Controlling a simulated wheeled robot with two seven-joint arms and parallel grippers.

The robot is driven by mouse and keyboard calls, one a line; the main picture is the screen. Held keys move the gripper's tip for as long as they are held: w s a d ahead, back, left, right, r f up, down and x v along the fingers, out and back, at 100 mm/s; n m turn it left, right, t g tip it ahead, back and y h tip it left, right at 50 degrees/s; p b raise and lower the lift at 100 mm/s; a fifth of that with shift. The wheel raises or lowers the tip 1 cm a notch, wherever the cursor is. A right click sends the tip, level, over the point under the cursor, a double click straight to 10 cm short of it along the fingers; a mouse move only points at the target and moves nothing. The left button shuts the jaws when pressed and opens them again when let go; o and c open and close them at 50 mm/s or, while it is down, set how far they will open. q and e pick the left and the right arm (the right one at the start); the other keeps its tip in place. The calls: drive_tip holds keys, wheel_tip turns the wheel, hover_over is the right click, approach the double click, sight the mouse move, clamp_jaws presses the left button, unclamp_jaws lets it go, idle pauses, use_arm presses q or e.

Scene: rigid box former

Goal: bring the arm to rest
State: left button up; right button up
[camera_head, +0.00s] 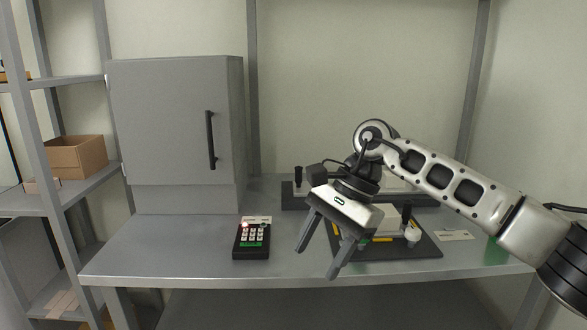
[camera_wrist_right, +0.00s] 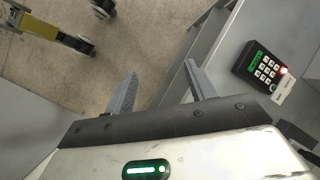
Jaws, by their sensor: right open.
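My right gripper (camera_head: 318,257) hangs over the front part of the grey table, its two fingers spread and nothing between them. My right arm comes in from the right. In the right wrist view the open fingers (camera_wrist_right: 158,82) point past the table's front edge toward the floor. My left gripper is not in view.
A keypad box (camera_head: 251,240) with a red light sits left of the gripper. A black mat (camera_head: 425,246) with a fixture lies partly hidden behind the gripper. A grey cabinet (camera_head: 165,130) stands at the left. The table's front left (camera_head: 170,255) is clear.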

drive_tip(key=s+a+f+m+g+y, duration=0.1)
drive_tip(key=s+a+m+y, duration=1)
drive_tip(key=a+y, duration=0.35)
drive_tip(key=w+d+f+n+t+h, duration=0.1)
drive_tip(key=d+f+n+t+h, duration=0.3)
drive_tip(key=n+t, duration=0.55)
drive_tip(key=w+d+f+n+t+h, duration=0.15)
drive_tip(key=d+f+n+t, duration=0.35)
drive_tip(key=n, duration=0.9)
drive_tip(key=w+d+f+n+t+h, duration=0.15)
drive_tip(key=d+n+t+h, duration=0.35)
drive_tip(key=n, duration=0.7)
drive_tip(key=s+d+f+m+g+h, duration=0.2)
drive_tip(key=s+d+f+m+g, duration=0.1)
drive_tip(key=s+d+f+m, duration=0.2)
drive_tip(key=s+d+f+m+g+h, duration=0.3)
drive_tip(key=s+d+f+m, duration=0.2)
drive_tip(key=s+f+m, duration=0.3)
wheel_tip(320, 180, down, 3)
drive_tip(key=shift+s+r+h+p, duration=0.15)
drive_tip(key=shift+s+h+p, duration=0.25)
drive_tip(key=shift+s, duration=0.3)
